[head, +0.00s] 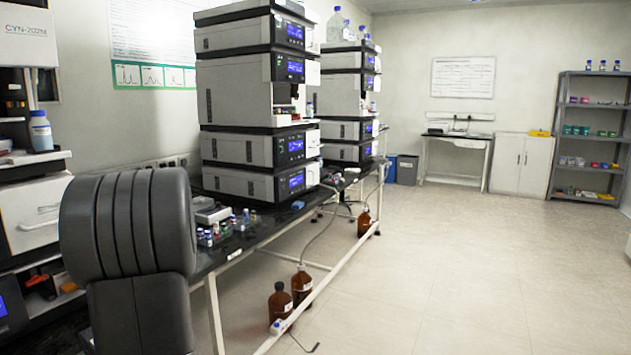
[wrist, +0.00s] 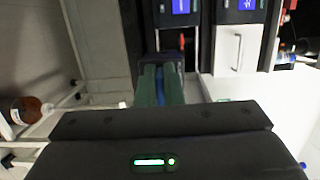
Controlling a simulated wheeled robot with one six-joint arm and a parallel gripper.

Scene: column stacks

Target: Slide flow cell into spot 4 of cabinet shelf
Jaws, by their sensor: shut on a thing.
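In the wrist view my gripper (wrist: 160,92) points at the instrument stack. Its two greenish fingers are close together with a narrow blue strip between them. A dark block (wrist: 162,60) shows at the fingertips. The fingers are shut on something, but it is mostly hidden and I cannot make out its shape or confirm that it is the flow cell. My gripper is not visible in the head view. No spot 4 label can be read in either view. A grey open shelf unit (head: 562,134) stands at the far right in the head view.
Tall instrument stacks (head: 235,100) stand on the black bench (head: 258,232). Small vials (head: 243,217) sit near its front. Brown bottles (head: 301,282) stand below; one shows in the wrist view (wrist: 22,110). A white cabinet (head: 520,165) is at the back. The floor to the right is clear.

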